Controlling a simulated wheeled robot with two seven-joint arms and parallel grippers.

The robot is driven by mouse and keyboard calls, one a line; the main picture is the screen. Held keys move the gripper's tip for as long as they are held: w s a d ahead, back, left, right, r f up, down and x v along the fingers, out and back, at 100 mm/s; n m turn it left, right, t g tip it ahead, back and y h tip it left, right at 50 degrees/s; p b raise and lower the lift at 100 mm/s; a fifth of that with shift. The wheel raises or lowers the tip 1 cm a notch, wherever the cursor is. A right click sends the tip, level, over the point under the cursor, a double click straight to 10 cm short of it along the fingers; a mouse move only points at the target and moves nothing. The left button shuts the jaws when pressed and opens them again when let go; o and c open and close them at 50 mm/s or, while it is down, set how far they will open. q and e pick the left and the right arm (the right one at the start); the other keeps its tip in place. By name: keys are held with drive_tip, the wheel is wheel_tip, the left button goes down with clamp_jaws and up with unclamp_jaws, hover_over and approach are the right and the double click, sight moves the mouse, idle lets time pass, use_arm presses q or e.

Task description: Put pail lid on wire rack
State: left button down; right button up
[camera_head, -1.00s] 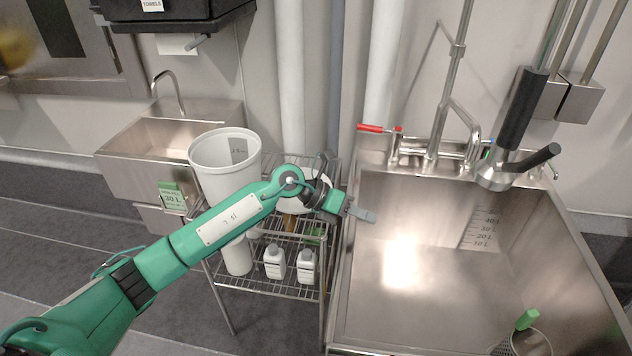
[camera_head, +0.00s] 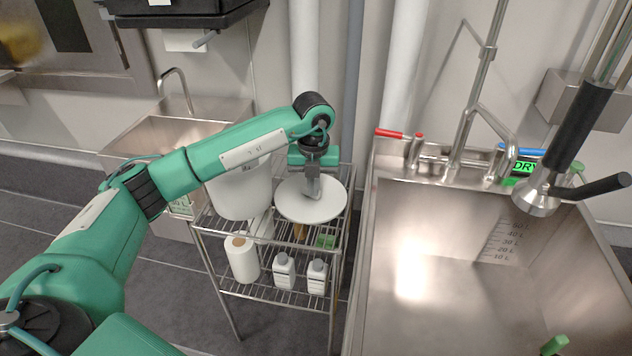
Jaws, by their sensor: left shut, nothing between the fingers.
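The pail lid (camera_head: 291,208) is a round white disc. It lies flat at the top shelf of the wire rack (camera_head: 262,238), on the right side. The white pail (camera_head: 240,194) stands on the same shelf to its left, partly hidden by my left arm. My left gripper (camera_head: 315,193) points down over the middle of the lid, shut and empty. Its fingertips are at or just above the lid; I cannot tell whether they touch. My right gripper is out of view.
A paper roll (camera_head: 242,259) and two white bottles (camera_head: 284,271) stand on the lower shelf. A large steel sink (camera_head: 440,310) is close on the right, with a red-handled tap (camera_head: 390,133). A small hand sink (camera_head: 150,138) is behind left.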

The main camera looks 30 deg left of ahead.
sight(314, 215)
use_arm(q)
wheel_tip(314, 215, down, 8)
drive_tip(key=shift+r, duration=0.2)
drive_tip(key=shift+w+a+r, duration=0.15)
drive_tip(key=shift+w+a, duration=0.1)
drive_tip(key=shift+w, duration=0.35)
drive_tip(key=shift+w+a+r, duration=0.1)
drive_tip(key=shift+w+a, duration=0.15)
drive_tip(key=shift+w, duration=0.35)
drive_tip(key=shift+w+a+f, duration=0.1)
drive_tip(key=shift+w+a, duration=0.1)
drive_tip(key=shift+w, duration=0.45)
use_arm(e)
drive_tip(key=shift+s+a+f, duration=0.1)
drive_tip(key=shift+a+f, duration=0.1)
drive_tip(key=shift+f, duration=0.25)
